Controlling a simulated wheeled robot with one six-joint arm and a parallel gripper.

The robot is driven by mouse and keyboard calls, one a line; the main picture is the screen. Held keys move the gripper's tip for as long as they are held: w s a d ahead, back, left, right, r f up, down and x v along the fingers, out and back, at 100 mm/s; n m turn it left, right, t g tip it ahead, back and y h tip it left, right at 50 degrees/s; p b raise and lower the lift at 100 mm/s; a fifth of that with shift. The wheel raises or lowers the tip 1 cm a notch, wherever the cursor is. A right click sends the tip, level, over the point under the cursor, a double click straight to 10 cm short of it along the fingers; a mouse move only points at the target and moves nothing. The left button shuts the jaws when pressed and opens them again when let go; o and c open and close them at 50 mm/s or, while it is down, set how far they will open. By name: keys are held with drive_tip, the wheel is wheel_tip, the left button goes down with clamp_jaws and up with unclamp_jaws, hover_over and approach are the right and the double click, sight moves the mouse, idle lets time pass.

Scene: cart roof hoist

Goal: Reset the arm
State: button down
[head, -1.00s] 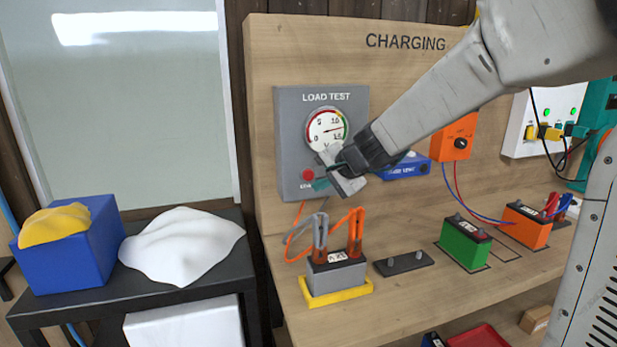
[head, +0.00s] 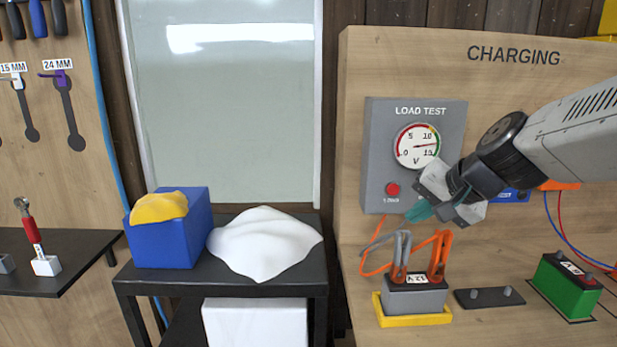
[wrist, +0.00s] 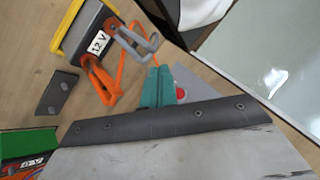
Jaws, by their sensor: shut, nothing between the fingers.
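My gripper (head: 421,211) is in front of the load test box (head: 377,150), just above the grey 12 V battery. Its teal fingertips are together and hold nothing; they also show in the wrist view (wrist: 158,88). The grey battery (head: 415,297) sits in a yellow tray (head: 384,319) with a grey clamp (head: 399,252) and an orange clamp (head: 440,252) on its terminals. The battery also shows at the top left of the wrist view (wrist: 84,30). The gauge (head: 417,146) needle points toward the high end. The red button (head: 392,189) is left of my gripper.
A green battery (head: 568,290) and a dark plate with two posts (head: 489,298) lie on the bench to the right. At left, a black cart (head: 222,284) bears a blue box (head: 160,246) with a yellow cloth (head: 159,207) and a white cloth (head: 265,245).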

drive_tip(key=s+d+f+n+g+h, duration=0.1)
drive_tip(key=s+n+g, duration=0.1)
drive_tip(key=s, duration=0.6)
drive_tip(key=s+d+f+n+g+h, duration=0.1)
drive_tip(key=s+d+f+n+g, duration=0.1)
drive_tip(key=s, duration=0.7)
drive_tip(key=s+d+f+n+g+h, duration=0.1)
drive_tip(key=s+d+f+g+h, duration=0.1)
drive_tip(key=s, duration=0.6)
drive_tip(key=shift+s+n, duration=0.15)
drive_tip(key=shift+n, duration=0.25)
